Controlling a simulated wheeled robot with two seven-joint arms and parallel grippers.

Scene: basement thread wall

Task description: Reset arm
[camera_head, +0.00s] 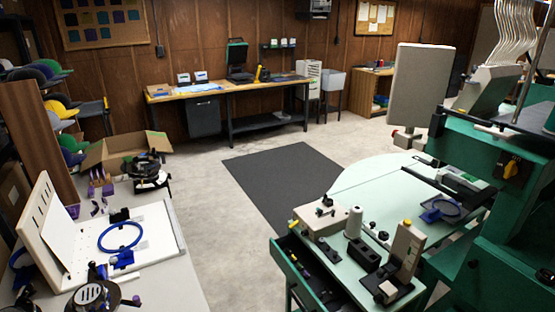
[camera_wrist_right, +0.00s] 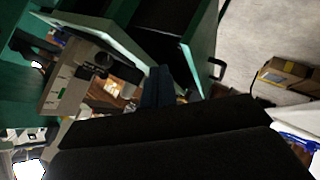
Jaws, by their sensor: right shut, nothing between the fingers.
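My right gripper (camera_wrist_right: 158,78) shows in the right wrist view as dark fingers beyond a wide black body that fills the lower part of the picture. Its fingers are together, with nothing held between them. The tips point toward a teal-edged bench (camera_wrist_right: 115,35) with an open drawer; contact cannot be told. Neither gripper shows in the head view. My left gripper is not in view.
The teal bench (camera_head: 345,255) carries a white thread cone (camera_head: 354,222) and small devices; its drawer (camera_head: 305,278) stands open. A green embroidery machine (camera_head: 490,215) stands right. The left table (camera_head: 165,285) holds a blue hoop (camera_head: 120,237). A dark mat (camera_head: 275,175) lies on clear floor.

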